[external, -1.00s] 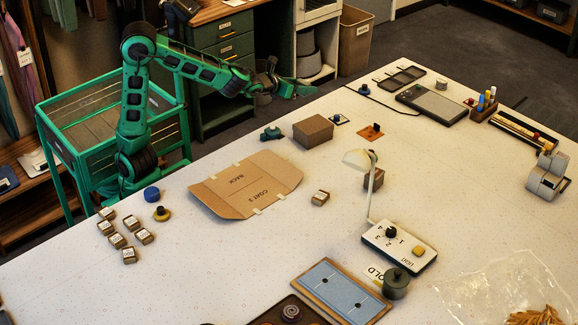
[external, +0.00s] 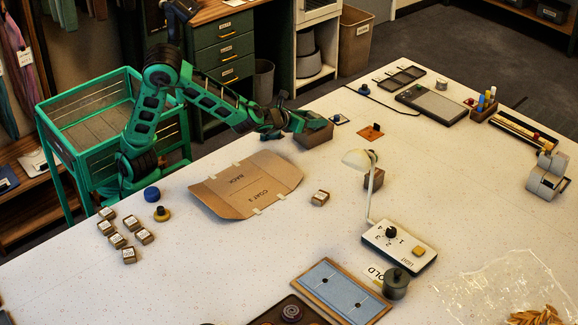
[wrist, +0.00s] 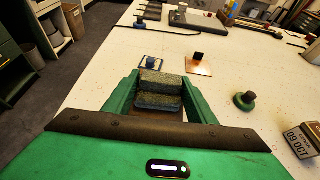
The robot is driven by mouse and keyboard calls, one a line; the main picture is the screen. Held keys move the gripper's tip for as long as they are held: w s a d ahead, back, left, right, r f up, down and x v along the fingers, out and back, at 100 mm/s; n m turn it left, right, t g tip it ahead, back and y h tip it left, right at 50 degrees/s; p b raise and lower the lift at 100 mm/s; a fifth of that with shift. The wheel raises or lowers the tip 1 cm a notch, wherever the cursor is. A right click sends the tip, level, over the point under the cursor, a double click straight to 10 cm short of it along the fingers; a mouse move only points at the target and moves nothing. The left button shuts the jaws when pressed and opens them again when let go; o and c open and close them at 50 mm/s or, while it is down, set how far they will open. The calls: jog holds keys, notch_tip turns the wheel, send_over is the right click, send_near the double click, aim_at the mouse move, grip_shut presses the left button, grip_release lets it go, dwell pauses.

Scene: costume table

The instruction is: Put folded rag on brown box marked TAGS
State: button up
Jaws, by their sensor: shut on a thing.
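The brown box (external: 316,138) stands on the white table near its far left edge, partly covered by my gripper. I cannot read a TAGS mark on it. My gripper (external: 306,122) is low over the box. In the wrist view my gripper (wrist: 157,92) is shut on a grey-green, layered bundle, the folded rag (wrist: 160,79), which sits between the green fingers. A brown surface shows just under the rag there. I cannot tell whether the rag touches the box. In the external view the rag is hidden by my gripper.
A copper square with a black knob (external: 371,132) and a blue-knobbed plate (external: 340,119) lie beyond the box. A desk lamp (external: 357,159) stands to the right. Flat cardboard marked COAT (external: 245,186) lies in front. A dark green knob (wrist: 244,99) is at right in the wrist view.

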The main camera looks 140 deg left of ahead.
jog(key=o, duration=1.1)
jog(key=shift+c, duration=0.2)
jog(key=shift+w+d+r, duration=0.1)
jog(key=shift+d+r, duration=0.15)
jog(key=shift+d, duration=0.1)
jog(key=v, duration=1.1)
